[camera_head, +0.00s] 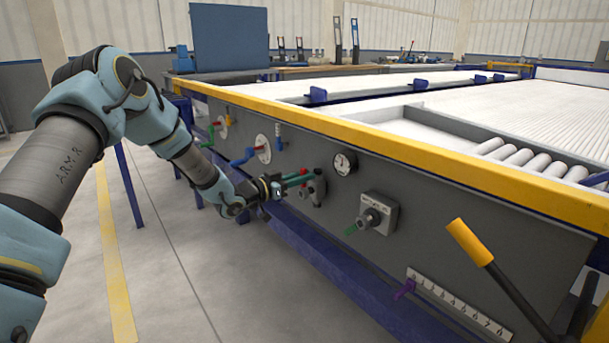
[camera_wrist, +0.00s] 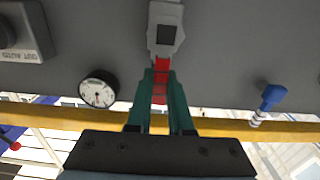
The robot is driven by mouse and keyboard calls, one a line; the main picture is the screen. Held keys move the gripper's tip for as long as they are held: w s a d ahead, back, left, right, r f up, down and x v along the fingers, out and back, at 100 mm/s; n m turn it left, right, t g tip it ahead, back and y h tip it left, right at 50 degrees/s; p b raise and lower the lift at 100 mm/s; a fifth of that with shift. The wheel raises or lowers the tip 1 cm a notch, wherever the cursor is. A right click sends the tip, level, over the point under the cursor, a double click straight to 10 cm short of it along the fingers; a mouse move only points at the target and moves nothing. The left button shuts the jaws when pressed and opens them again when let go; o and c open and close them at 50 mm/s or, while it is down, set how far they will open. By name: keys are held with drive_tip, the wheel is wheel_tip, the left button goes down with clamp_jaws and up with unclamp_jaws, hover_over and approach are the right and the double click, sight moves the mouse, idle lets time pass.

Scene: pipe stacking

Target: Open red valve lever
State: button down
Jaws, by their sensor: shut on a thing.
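The red valve lever (camera_wrist: 160,90) shows in the wrist view, joined to a grey valve body (camera_wrist: 165,30). My gripper (camera_wrist: 161,80) has green fingers, one on each side of the red lever, and is shut on it near the valve body. The fingers hide part of the lever. In the head view, my gripper (camera_head: 296,181) is at the front panel of the machine, with the grey valve body (camera_head: 318,190) just right of its fingertips. Only a little red shows there.
A blue lever (camera_head: 243,157) is to the left. A yellow-gripped handle (camera_head: 468,242) stands at the right front. The floor in front is clear.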

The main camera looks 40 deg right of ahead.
drive_tip(key=shift+w, duration=0.1)
idle(0.3)
drive_tip(key=c, duration=0.8)
unclamp_jaws()
drive_tip(key=a, duration=0.7)
drive_tip(key=a+p, duration=0.1)
drive_tip(key=a, duration=0.3)
drive_tip(key=shift+w, duration=0.25)
